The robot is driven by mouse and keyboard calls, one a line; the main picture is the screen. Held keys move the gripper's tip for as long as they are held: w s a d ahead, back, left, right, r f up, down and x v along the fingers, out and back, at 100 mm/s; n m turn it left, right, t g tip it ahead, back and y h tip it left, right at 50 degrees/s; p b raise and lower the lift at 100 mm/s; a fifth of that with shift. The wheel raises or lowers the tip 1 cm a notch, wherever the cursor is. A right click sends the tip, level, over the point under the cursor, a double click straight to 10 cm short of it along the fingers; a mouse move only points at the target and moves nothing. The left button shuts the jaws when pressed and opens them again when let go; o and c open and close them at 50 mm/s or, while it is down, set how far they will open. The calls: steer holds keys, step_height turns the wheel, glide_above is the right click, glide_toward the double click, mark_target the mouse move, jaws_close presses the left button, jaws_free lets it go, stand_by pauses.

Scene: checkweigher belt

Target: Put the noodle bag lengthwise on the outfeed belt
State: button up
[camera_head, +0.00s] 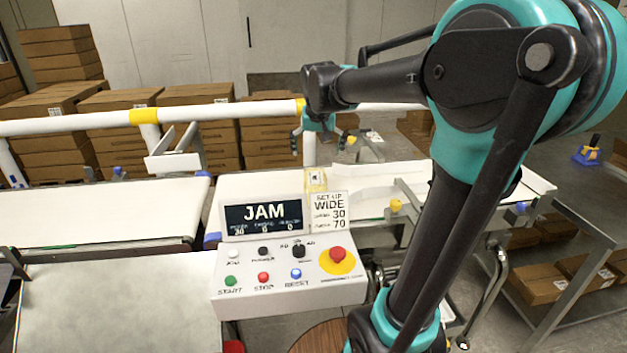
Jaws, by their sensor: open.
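A small yellow-and-tan packet (317,180), which looks like the noodle bag, shows just behind the control panel's top edge. Its lower part is hidden by the panel, so I cannot tell its full lie. My gripper (317,146) is open and empty above and behind the packet, apart from it, with fingers pointing down. One white belt (90,215) runs on the left and another white belt surface (365,198) runs on the right behind the panel. No label shows which is the outfeed belt. My arm hides part of the right one.
The control panel (290,280) reads "JAM" and has several buttons and a red emergency stop (337,254). A white rail (75,125) with a yellow band crosses behind the belts. Guide rails with yellow knobs (396,205) flank the right belt. Stacked cartons (195,95) stand behind.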

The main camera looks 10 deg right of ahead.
mark_target(316, 180)
steer(key=x, duration=1.1)
steer(key=shift+w+f, duration=0.1)
steer(key=shift+x, duration=3.05)
steer(key=shift+a, duration=0.15)
steer(key=shift+c, duration=0.3)
steer(key=c, duration=1.7)
